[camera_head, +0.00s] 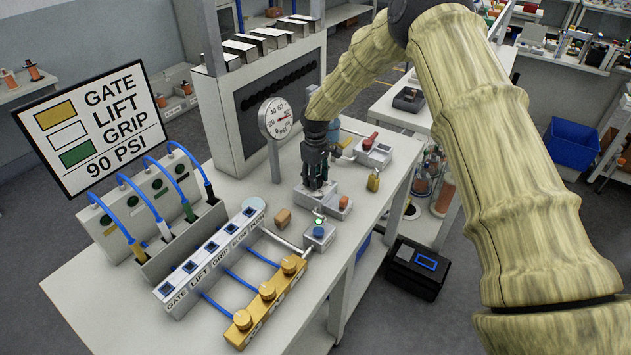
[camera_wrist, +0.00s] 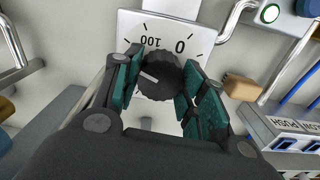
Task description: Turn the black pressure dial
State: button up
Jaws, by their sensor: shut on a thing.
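The black pressure dial (camera_wrist: 160,75) sits on a white scale plate (camera_wrist: 180,28) marked 0 and 100 in the wrist view. A white line on the dial points toward the left finger in that view. My gripper (camera_wrist: 157,82) is shut on the dial, one finger on each side. In the head view my gripper (camera_head: 317,187) points down at the dial's base, and its fingers mostly hide the dial. A round gauge (camera_head: 276,118) on a post has a red needle pointing right. A sign (camera_head: 92,128) reads GATE, LIFT, GRIP and 90 PSI.
A row of labelled ports (camera_head: 210,260) and a brass manifold (camera_head: 266,300) stand in front. A unit with a red knob (camera_head: 375,150) stands behind.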

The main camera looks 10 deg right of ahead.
jog(key=shift+s+f+m+b, duration=0.1)
jog(key=shift+f+m+b, duration=0.1)
jog(key=shift+m+b, duration=0.45)
jog(key=shift+m, duration=0.25)
jog(key=o, duration=1)
jog(key=shift+o, duration=0.2)
jog(key=shift+r, duration=0.1)
jog(key=shift+r, duration=0.15)
notch_tip(320, 180, up, 12)
